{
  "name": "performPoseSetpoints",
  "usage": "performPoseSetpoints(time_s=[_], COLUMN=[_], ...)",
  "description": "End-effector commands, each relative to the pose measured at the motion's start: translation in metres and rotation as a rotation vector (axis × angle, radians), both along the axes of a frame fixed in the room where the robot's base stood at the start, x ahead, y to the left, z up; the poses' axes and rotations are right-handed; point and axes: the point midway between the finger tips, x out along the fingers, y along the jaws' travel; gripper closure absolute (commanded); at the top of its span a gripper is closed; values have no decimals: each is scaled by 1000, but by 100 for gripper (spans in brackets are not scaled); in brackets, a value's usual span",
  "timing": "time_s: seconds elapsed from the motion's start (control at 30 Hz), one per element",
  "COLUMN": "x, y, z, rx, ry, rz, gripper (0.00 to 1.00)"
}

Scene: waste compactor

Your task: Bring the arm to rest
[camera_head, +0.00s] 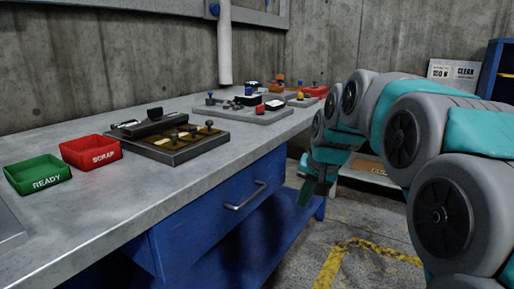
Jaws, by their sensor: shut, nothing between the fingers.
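My arm comes in from the right side of the picture and bends down beyond the front edge of the workbench (215,160). My gripper (306,192) hangs low, pointing down, beside the right end of the bench and its blue drawer unit (235,195). Its fingers look closed together, and I see nothing held in them. It is below the level of the bench top and appears apart from the bench.
On the bench stand a green READY tray (40,176), a red SCRAP tray (91,152), a dark fixture board (172,140) and a grey tray of parts (243,113). A blue cabinet (498,70) stands at the right. Yellow-marked floor (335,262) lies open in front.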

Motion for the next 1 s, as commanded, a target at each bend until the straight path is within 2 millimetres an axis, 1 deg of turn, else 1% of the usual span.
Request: performPoseSetpoints(time_s=[0.03,0.07,0.1,0.17,0.2,0.37,0.4,0.47,0.5,0.6,0.7,0.8,0.9,1.0], x=[-28,-43,-65,-97,-119,-207,-230,-261,-282,-323,-351,-367,-371,-371], y=[2,2,3,2,2,-3,-5,-9,-10,-15,-18,-20,-21,-21], z=[-12,-18,-30,-44,-54,-94,-104,-117,-126,-144,-156,-162,-164,-164], rx=[-19,-30,-45,-68,-82,-134,-146,-162,-169,-184,-193,-198,-199,-198], ry=[39,59,94,139,171,295,328,371,400,459,499,522,528,528], rz=[26,42,65,97,119,202,222,251,269,306,331,345,349,349], gripper=[100,100,100,100,100,100,100,100,100,100,100,100,100,100])
